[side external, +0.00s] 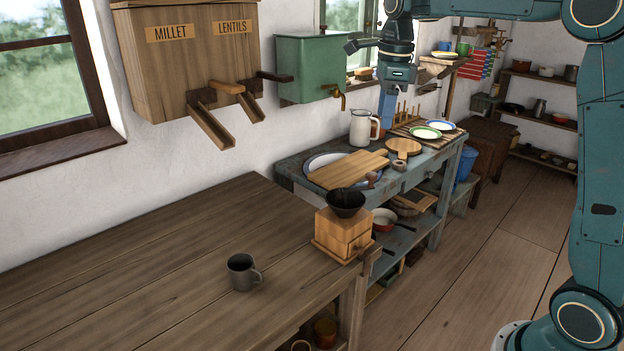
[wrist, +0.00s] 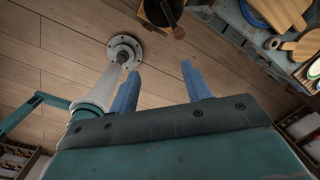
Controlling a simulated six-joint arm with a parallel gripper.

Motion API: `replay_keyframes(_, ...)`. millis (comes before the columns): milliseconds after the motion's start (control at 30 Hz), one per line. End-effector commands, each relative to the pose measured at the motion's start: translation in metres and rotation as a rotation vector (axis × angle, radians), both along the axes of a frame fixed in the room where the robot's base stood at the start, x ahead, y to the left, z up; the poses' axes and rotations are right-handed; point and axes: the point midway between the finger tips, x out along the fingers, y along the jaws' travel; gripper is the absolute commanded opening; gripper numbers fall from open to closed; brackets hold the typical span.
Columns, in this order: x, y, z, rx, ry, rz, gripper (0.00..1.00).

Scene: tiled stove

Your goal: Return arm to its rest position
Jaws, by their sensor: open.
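My gripper (side external: 387,112) hangs from my arm at the upper middle of the side view, pointing down, in front of the white wall above the blue-grey bench. In the wrist view my gripper (wrist: 160,88) shows two blue fingers spread apart with nothing between them. Below them is the plank floor (wrist: 60,55). The side view shows the fingers nearly edge on. No held object shows in either view.
The wooden table (side external: 130,270) carries a grey mug (side external: 241,272) and a coffee grinder (side external: 343,235). The blue-grey bench (side external: 405,183) holds a white pitcher (side external: 361,128), boards and plates. A green tank (side external: 308,68) and wooden dispenser (side external: 190,70) hang on the wall. Floor at right is clear.

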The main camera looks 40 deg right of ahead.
Motion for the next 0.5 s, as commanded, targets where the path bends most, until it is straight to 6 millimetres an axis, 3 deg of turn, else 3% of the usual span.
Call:
replay_keyframes(200,-0.037,0.026,0.014,-0.050,-0.051,0.346,0.48)
replay_keyframes(500,-0.090,0.055,0.019,-0.143,-0.109,0.815,0.48)
